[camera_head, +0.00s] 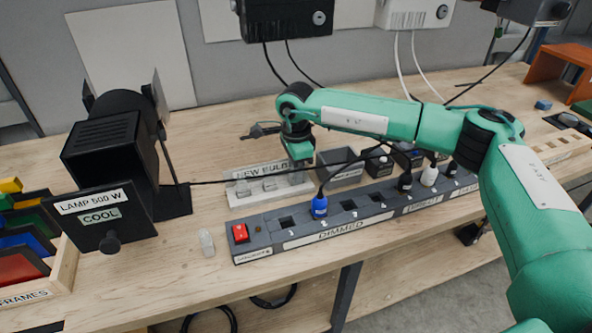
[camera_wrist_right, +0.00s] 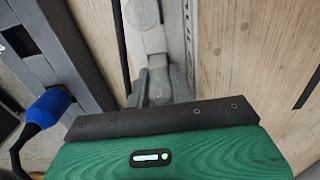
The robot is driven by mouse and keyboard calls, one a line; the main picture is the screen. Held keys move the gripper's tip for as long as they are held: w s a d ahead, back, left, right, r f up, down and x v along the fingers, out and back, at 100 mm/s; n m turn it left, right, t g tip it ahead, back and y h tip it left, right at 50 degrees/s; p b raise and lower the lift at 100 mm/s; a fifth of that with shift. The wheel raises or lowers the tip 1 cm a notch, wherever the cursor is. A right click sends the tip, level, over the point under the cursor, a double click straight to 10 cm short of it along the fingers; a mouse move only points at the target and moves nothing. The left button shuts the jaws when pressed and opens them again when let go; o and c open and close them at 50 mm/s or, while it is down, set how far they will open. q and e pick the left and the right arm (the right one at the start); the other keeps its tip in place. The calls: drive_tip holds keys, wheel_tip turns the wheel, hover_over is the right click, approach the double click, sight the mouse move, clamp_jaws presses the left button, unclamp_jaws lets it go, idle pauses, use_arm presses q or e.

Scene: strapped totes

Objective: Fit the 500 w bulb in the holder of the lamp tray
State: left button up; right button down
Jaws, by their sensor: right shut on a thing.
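The black lamp (camera_head: 105,150) stands at the left. Its front panel (camera_head: 100,216) reads "LAMP 500 W" and "COOL"; I cannot see a bulb holder. The white "NEW BULBS" rack (camera_head: 245,196) holds pale bulbs (camera_head: 270,185). My right gripper (camera_head: 300,164) is over the right end of this rack, pointing down. In the right wrist view its fingers (camera_wrist_right: 159,88) are shut on a pale bulb (camera_wrist_right: 158,90); I cannot tell whether the bulb is clear of the rack. My left gripper is out of view.
A grey power strip (camera_head: 285,235) marked "DIMMED", with a red switch (camera_head: 240,233) and a blue plug (camera_head: 320,207), lies in front of the rack. A grey bin (camera_head: 341,172) stands right of the rack. A black cable crosses from the lamp. Coloured frames fill a wooden box (camera_head: 62,275).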

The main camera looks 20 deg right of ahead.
drive_tip(key=shift+r+p, duration=0.6)
drive_tip(key=shift+r, duration=1.2)
